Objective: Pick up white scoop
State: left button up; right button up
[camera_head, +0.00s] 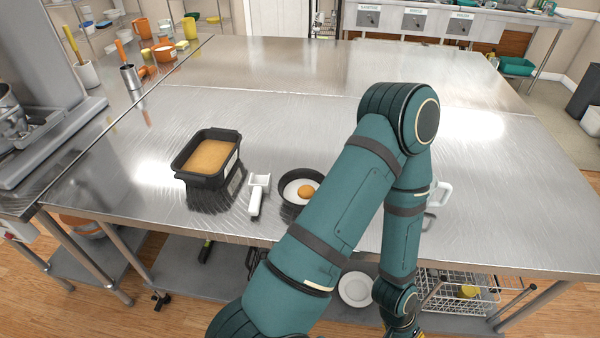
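The white scoop (258,193) lies on the steel table (330,110) near its front edge. Its broad head points away from me and its handle points toward the front. It sits between a black container of orange-brown content (205,160) and a dark round pan holding an egg (298,190), apart from my arm. One of my teal arms rises from the bottom, bends above the table right of the scoop, and drops past the front edge. Neither gripper's fingers can be made out; the dropping arm's end is cut off at the bottom.
My arm covers part of the pan. A white handle-shaped object (443,192) is partly hidden behind the arm. A lower shelf holds a white plate (355,289) and a wire rack (470,290). The table's middle and far parts are clear.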

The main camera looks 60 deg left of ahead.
aim_at(258, 185)
jog(key=u, duration=0.45)
jog(key=j+u, duration=0.1)
jog(key=u, duration=0.75)
jog(key=j+u, duration=0.1)
jog(key=u, duration=0.75)
jog(key=i+j, duration=0.05)
